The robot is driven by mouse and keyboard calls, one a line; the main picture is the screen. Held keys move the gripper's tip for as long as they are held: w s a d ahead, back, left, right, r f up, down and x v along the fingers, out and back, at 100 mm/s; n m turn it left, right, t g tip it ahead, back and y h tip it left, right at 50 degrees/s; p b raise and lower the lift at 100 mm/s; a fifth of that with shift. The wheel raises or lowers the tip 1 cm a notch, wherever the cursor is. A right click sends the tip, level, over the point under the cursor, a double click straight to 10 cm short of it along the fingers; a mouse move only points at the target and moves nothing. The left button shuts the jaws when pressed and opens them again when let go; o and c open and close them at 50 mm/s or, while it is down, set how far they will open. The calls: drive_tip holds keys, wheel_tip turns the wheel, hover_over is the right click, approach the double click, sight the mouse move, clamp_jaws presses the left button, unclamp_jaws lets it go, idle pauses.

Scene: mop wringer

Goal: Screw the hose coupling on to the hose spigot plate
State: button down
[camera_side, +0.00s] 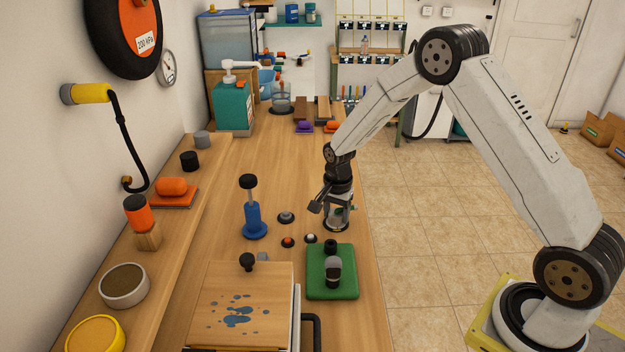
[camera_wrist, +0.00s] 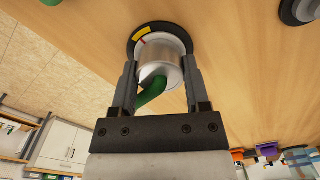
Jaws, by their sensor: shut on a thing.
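The hose coupling (camera_wrist: 168,68) is a silver cylinder with a red mark on its rim and a short green hose piece. In the wrist view my gripper (camera_wrist: 159,64) has one finger on each side of it and is shut on it. Beyond the coupling's far end lies a round black plate with a yellow mark, which I take as the hose spigot plate (camera_wrist: 143,32). The coupling covers the plate's middle, so I cannot tell whether the threads engage. In the side view my gripper (camera_side: 338,208) points down over the bench near its right edge, with the coupling low between the fingers.
A green block with a black and grey fitting (camera_side: 333,290) stands in front of my gripper. Small round discs (camera_side: 286,217) and a blue pump-like post (camera_side: 254,220) stand to its left. A wooden-topped box (camera_side: 240,300) is nearer. The bench (camera_side: 280,170) behind is fairly clear.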

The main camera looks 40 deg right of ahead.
sight(337, 210)
unclamp_jaws()
drive_tip(key=shift+f, duration=0.1)
drive_tip(key=shift+r, duration=3.95)
drive_tip(key=shift+s+a, duration=0.1)
drive_tip(key=s+a+r+n+t, duration=0.1)
drive_tip(key=s+a+r+n, duration=0.1)
drive_tip(key=s+n, duration=0.5)
drive_tip(key=s+a+r+n+t, duration=0.1)
drive_tip(key=s+a+n, duration=0.4)
drive_tip(key=s, duration=0.6)
drive_tip(key=shift+s+a+r+n+t, duration=0.2)
drive_tip(key=shift+s+r+n+t, duration=0.15)
drive_tip(key=shift+n, duration=0.85)
